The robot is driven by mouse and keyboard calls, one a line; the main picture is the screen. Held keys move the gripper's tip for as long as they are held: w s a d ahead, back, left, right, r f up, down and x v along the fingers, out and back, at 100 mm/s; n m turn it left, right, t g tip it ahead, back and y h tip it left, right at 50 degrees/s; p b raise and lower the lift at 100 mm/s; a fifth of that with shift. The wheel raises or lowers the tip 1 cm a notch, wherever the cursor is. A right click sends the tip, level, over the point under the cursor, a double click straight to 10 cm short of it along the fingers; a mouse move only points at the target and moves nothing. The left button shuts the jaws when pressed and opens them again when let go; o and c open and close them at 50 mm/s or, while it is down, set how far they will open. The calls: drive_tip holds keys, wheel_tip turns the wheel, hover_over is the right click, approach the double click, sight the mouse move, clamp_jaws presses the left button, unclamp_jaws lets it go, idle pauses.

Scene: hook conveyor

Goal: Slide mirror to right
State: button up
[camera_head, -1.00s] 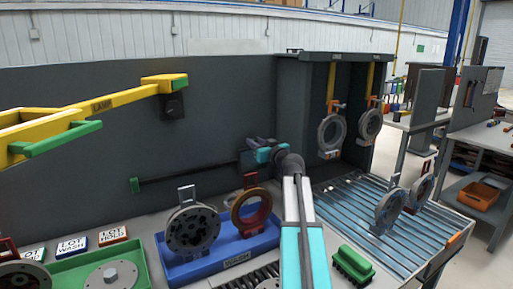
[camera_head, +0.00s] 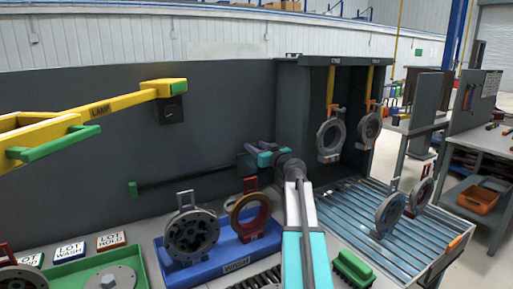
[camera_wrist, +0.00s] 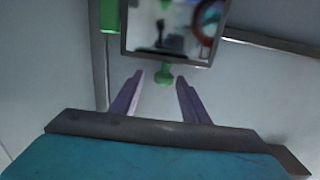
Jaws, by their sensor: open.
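The mirror (camera_wrist: 172,28) is a dark-framed square plate reflecting parts of the scene, at the top of the wrist view. A green knob (camera_wrist: 165,79) sticks out below its lower edge. My gripper (camera_wrist: 160,78) is open, with its two purple fingers on either side of the knob in the picture; I cannot tell whether they touch it. In the head view my gripper (camera_head: 254,147) is at the back panel, by the right end of a dark rail (camera_head: 190,177). The mirror is mostly hidden there behind the gripper.
A blue tray (camera_head: 205,273) with upright ring parts stands in front of the panel. Right of my arm are a slatted conveyor (camera_head: 345,210), hanging rings (camera_head: 331,138) and a green block (camera_head: 352,268). A yellow arm (camera_head: 110,105) reaches in at the left.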

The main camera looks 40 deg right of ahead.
drive_tip(key=s+a+b, duration=0.1)
drive_tip(key=s, duration=1.2)
drive_tip(key=shift+a, duration=0.25)
drive_tip(key=shift+r, duration=0.1)
